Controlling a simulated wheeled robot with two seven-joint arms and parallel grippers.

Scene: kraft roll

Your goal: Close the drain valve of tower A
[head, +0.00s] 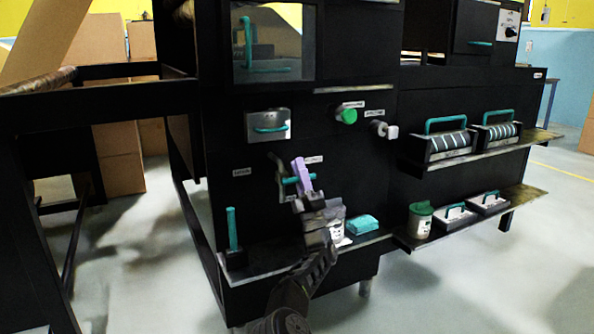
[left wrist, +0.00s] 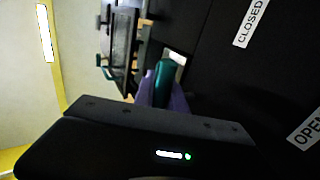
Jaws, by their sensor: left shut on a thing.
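The drain valve has a teal lever (head: 289,180) on a grey mount, low on the front of the black machine. My left gripper (head: 302,172), with purple fingers, is at this lever and shut on it. In the left wrist view the teal lever end (left wrist: 165,72) sits between the purple fingers (left wrist: 164,92). Much of the lever is hidden by the fingers. A CLOSED label (left wrist: 251,22) and an OPEN label (left wrist: 306,131) show on the black panel in the left wrist view. My right gripper is not in view.
Above the valve are a grey drawer with a teal handle (head: 269,124), a green knob (head: 347,115) and a grey knob (head: 384,130). A low shelf holds a teal upright handle (head: 232,229) and teal cloths (head: 362,225). Shelves at right hold handled rolls and a green-lidded tub (head: 420,219).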

